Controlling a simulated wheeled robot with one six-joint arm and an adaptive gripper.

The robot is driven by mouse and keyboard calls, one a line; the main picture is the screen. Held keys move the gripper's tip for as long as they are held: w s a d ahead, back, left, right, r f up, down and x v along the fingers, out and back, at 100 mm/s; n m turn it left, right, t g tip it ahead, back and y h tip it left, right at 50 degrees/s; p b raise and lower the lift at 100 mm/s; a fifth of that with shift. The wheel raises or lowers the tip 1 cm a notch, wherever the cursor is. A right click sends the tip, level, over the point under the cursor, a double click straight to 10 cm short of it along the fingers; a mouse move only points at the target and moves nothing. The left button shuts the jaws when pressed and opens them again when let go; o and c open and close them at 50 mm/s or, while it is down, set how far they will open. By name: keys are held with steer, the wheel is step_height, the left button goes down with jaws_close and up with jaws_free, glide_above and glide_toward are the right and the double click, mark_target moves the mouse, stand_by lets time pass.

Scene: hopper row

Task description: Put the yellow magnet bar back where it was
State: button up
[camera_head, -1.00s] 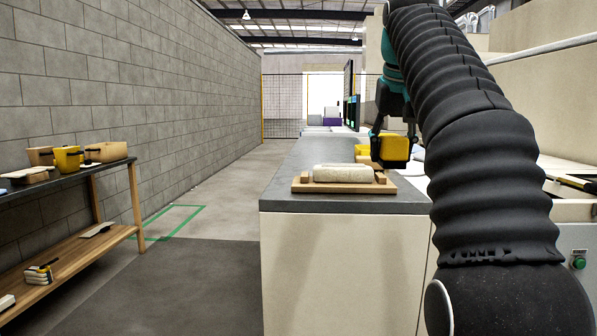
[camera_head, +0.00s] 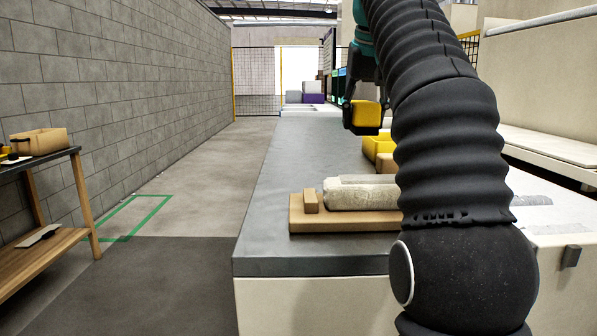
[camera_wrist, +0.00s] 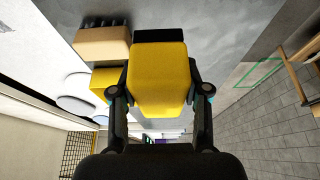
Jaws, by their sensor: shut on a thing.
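My gripper (camera_wrist: 158,92) is shut on the yellow magnet bar (camera_wrist: 158,62), with one finger on each side of it. The bar is a yellow block with a dark strip along its far end in the wrist view. In the head view the held bar (camera_head: 367,113) hangs above the grey counter (camera_head: 290,165), clear of its surface. The black corrugated arm hides part of the counter to the right. The place where the bar was before cannot be told from these frames.
A wooden board (camera_head: 340,226) with a pale roll (camera_head: 350,193) lies on the near counter. A yellow bin (camera_head: 375,148) stands behind it. A wooden shelf unit (camera_head: 40,236) stands at the left wall. The floor aisle (camera_head: 200,165) is clear.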

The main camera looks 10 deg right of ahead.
glide_above(304, 179)
steer(key=s, duration=0.2)
steer(key=f, duration=0.6)
steer(key=shift+w+a+f, duration=0.15)
steer(key=shift+a+f, duration=0.05)
steer(key=shift+f, duration=2.25)
steer(key=shift+f, duration=0.15)
steer(key=o, duration=1.3)
steer(key=shift+o, duration=0.2)
steer(key=v, duration=1.2)
